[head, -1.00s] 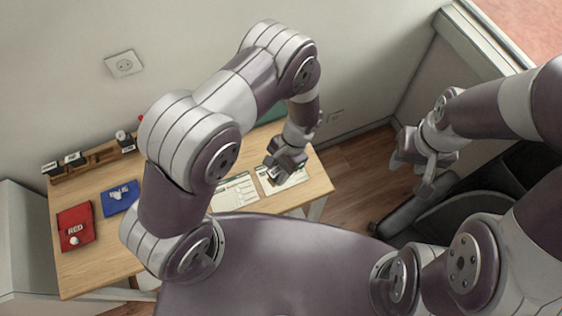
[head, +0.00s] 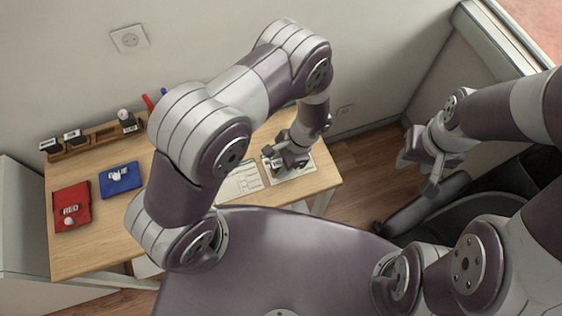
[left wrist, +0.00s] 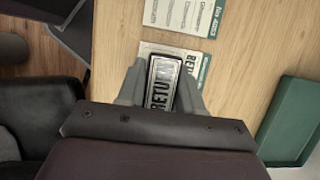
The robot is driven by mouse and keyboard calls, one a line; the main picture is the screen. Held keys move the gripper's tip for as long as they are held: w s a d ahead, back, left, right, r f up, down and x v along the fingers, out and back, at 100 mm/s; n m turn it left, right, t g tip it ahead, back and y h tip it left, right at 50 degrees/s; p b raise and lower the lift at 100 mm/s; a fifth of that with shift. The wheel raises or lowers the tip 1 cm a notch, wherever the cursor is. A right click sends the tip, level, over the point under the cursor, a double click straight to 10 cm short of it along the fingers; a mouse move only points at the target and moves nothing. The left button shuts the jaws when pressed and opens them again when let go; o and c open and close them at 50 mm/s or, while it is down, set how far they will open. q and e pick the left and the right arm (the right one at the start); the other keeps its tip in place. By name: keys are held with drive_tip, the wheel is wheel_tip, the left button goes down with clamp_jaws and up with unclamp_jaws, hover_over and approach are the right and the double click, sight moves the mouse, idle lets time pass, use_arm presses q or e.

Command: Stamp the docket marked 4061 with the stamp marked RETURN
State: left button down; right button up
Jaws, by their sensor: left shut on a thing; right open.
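I cannot tell if the stamp touches the paper. A second docket (head: 241,183) lies to the left. My right gripper (head: 428,172) is open and empty, off the table.
A wooden rack (head: 95,139) with several stamps stands at the table's back left. A red pad (head: 71,200) and a blue pad (head: 119,180) lie in front of it. A green tray (left wrist: 291,120) is beside the docket. A dark chair (head: 470,205) stands right of the table.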

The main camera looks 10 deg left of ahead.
use_arm(q)
drive_tip(key=shift+d, duration=0.1)
idle(0.3)
drive_tip(key=shift+f, duration=0.35)
idle(0.4)
wheel_tip(320, 180, up, 6)
drive_tip(key=p, duration=0.5)
drive_tip(key=shift+r, duration=0.1)
